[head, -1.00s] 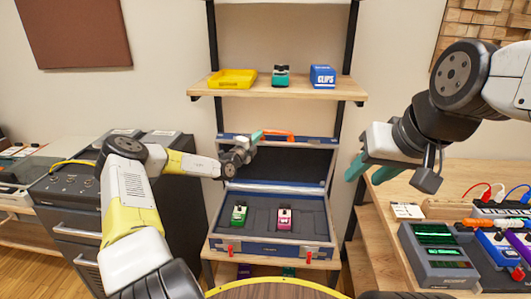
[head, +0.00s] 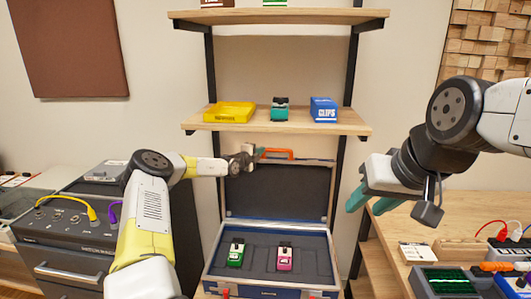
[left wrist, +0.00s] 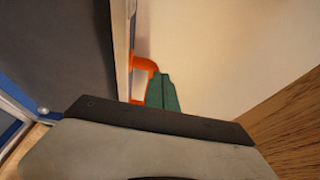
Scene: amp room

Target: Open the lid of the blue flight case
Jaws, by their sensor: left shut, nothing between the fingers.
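The blue flight case (head: 215,276) stands below the wall shelf in the head view. Its lid (head: 277,192) is raised, with the dark lining facing me. An orange handle (head: 280,153) is on the lid's top edge. My left gripper (head: 259,154) is shut at the left end of this handle. In the left wrist view, its teal fingers (left wrist: 162,92) are together beside the orange handle (left wrist: 142,66), with nothing seen between them; I cannot tell whether they touch. The dark lid lining (left wrist: 60,50) fills the left. My right gripper (head: 368,200) is open and empty, right of the case.
A green pedal (head: 236,253) and a pink pedal (head: 284,257) sit in the case's foam. Above the lid, a shelf (head: 270,124) holds a yellow tray, a teal pedal and a blue box. Equipment stands at left and on the right table (head: 400,230).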

